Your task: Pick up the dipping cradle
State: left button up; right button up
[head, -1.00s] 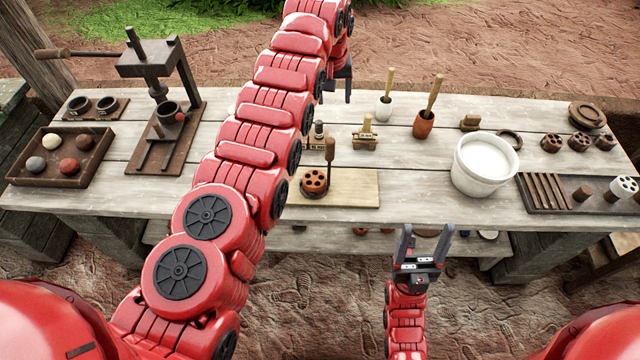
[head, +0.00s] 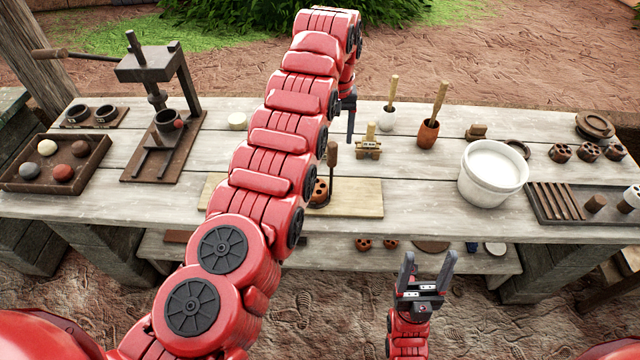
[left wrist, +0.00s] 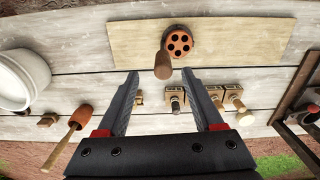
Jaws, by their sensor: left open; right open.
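The dipping cradle (head: 318,192) stands on a pale wooden board on the table, with an upright dark wooden handle (head: 332,154). It holds an orange-brown round piece with several holes. My left arm hides part of it in the head view. In the left wrist view the round piece (left wrist: 179,42) lies beyond the fingers, and the handle's end (left wrist: 163,65) shows just ahead of the gap between the fingertips. My left gripper (left wrist: 160,76) is open and empty; in the head view it (head: 349,128) hangs above the table behind the cradle. My right gripper (head: 428,262) is open and empty in front of the table.
Small stamp-like blocks (head: 368,143) stand behind the board (head: 360,198). Two mortars with pestles (head: 428,132) stand further back. A white bucket (head: 492,174) and a slotted tray (head: 555,203) are at right; a press (head: 165,115) and a tray of balls (head: 30,180) are at left.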

aim_at(332, 157)
pick_arm(q)
jog(key=shift+s+f+p, duration=0.1)
jog(key=shift+f+p, duration=0.3)
jog(key=shift+f, duration=1.05)
jog(key=f+p, duration=0.2)
jog(key=f, duration=0.1)
jog(key=f+p, duration=0.1)
jog(key=shift+w+a+f, duration=0.2)
jog(key=shift+w, duration=0.05)
jog(key=shift+f, duration=0.45)
grip_shut()
